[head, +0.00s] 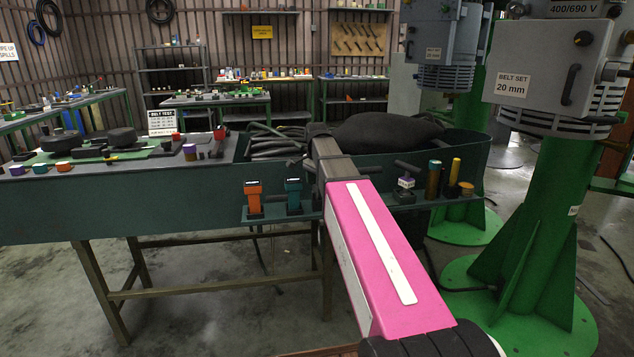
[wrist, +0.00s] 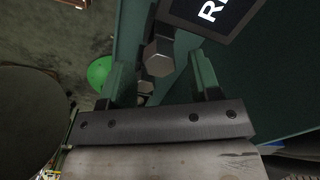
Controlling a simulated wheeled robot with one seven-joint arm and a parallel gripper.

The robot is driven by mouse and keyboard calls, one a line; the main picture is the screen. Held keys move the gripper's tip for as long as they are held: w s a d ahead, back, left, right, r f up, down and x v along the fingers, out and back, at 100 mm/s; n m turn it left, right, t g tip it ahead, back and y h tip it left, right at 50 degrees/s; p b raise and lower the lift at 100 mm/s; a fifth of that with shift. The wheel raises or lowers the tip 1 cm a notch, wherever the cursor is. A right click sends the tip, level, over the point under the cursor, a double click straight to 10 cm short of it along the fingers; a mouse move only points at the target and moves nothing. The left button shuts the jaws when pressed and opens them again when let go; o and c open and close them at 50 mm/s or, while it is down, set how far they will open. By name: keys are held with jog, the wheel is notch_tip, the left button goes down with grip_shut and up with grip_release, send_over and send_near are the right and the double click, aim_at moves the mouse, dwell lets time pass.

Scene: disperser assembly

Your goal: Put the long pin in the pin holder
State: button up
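In the wrist view my gripper (wrist: 160,70) has its two green fingers well apart. A grey hex-headed piece (wrist: 158,56) shows between them, with a visible gap to each finger. A second, smaller hex-shaped piece (wrist: 145,87) shows below it. I cannot tell whether either is the long pin. In the head view my pink arm reaches to the front of the green bench (head: 150,212), and my gripper is hidden there. A brown-gold cylinder (head: 433,182) and a yellow cylinder (head: 454,172) stand upright on the front ledge. I cannot identify the pin holder.
An orange block (head: 253,196) and a teal block (head: 293,196) stand on the ledge left of my arm. A dark bulky shape (head: 385,132) lies in the bench tray. Green machine columns (head: 530,210) stand at right.

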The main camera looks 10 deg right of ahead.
notch_tip(320, 180, up, 13)
dwell(0.8)
